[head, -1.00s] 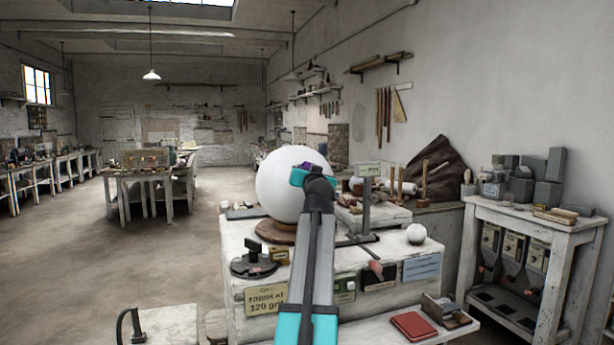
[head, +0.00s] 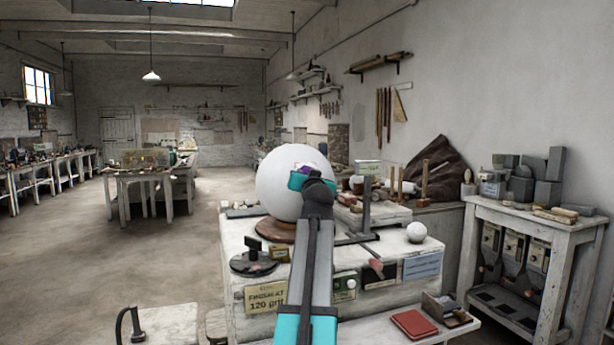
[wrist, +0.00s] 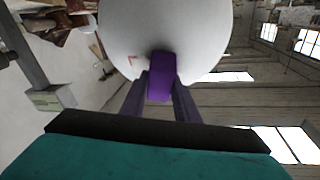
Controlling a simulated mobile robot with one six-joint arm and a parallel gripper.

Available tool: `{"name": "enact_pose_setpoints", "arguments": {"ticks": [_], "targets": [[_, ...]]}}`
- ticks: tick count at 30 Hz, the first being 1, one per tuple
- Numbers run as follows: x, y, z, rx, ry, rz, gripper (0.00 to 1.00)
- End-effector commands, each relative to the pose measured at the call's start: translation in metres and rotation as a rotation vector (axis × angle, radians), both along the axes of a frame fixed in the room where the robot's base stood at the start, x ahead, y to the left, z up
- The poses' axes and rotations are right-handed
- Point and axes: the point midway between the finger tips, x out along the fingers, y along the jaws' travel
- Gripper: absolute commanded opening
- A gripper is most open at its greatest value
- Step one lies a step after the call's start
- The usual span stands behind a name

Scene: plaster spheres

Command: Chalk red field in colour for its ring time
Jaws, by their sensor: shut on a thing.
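A large white plaster sphere (head: 281,190) sits on a round brown base (head: 276,231) on the white workbench (head: 237,260). My gripper (head: 302,173) is in front of the sphere's right side, partly covering it. In the wrist view my gripper (wrist: 160,92) is shut on a purple block (wrist: 161,76). The block's dark far end overlaps the sphere (wrist: 195,35); I cannot tell whether it touches. A small reddish mark (wrist: 132,58) shows on the sphere left of the block. The sphere's far side is hidden.
A grey post (head: 367,205) stands right of my arm. A black round stand (head: 254,262), a small white sphere (head: 416,232) and a yellow card (head: 265,298) reading "FINISH AT 120" are at the bench. A red book (head: 414,323) lies low right. Open floor lies left.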

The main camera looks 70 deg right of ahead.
Motion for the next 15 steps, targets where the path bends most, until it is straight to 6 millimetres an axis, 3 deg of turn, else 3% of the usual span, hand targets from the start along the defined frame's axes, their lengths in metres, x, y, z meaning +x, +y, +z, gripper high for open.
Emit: {"name": "enact_pose_setpoints", "arguments": {"ticks": [15], "targets": [[0.001,0.004,-0.011,-0.001,0.0,0.0,0.02]]}}
